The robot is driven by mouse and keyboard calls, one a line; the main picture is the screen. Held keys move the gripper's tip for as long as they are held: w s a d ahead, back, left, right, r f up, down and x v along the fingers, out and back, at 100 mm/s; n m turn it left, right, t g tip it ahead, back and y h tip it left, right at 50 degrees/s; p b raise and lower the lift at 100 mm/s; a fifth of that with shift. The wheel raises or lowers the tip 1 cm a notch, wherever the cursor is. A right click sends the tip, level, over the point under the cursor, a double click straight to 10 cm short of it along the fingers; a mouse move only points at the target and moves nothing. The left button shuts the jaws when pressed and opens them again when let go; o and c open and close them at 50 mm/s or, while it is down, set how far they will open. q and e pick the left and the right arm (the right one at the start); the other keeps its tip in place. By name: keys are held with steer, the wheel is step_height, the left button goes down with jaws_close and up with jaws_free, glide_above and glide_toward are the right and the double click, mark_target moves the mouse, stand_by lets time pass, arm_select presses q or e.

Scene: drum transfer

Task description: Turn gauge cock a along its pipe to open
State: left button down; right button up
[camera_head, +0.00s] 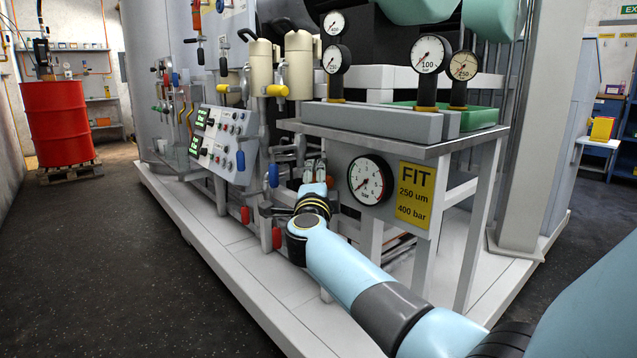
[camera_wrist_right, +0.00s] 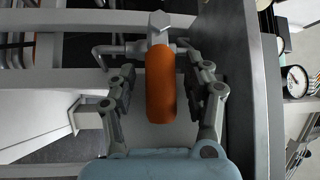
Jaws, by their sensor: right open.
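An orange lever handle (camera_wrist_right: 160,88) shows in the right wrist view, hanging from a metal valve body (camera_wrist_right: 159,25) with thin pipe stubs on both sides. The handle lies crosswise to these stubs. I cannot read a label showing whether it is gauge cock a. My right gripper (camera_wrist_right: 165,74) is open, one finger on each side of the handle, with gaps visible on both sides. In the head view my right gripper (camera_head: 315,166) reaches in beside the bar gauge (camera_head: 370,180), and it mostly hides the handle there. My left gripper is not in view.
The steel bench (camera_head: 400,140) with several dial gauges stands just right of the gripper. A yellow FIT sign (camera_head: 413,194) hangs below it. A control panel (camera_head: 222,143) and red-handled valves (camera_head: 276,238) are to the left. A red drum (camera_head: 58,122) stands far left; the dark floor between is clear.

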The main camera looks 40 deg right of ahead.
steer(key=shift+c, duration=0.4)
jaws_close()
steer(key=shift+f, duration=0.1)
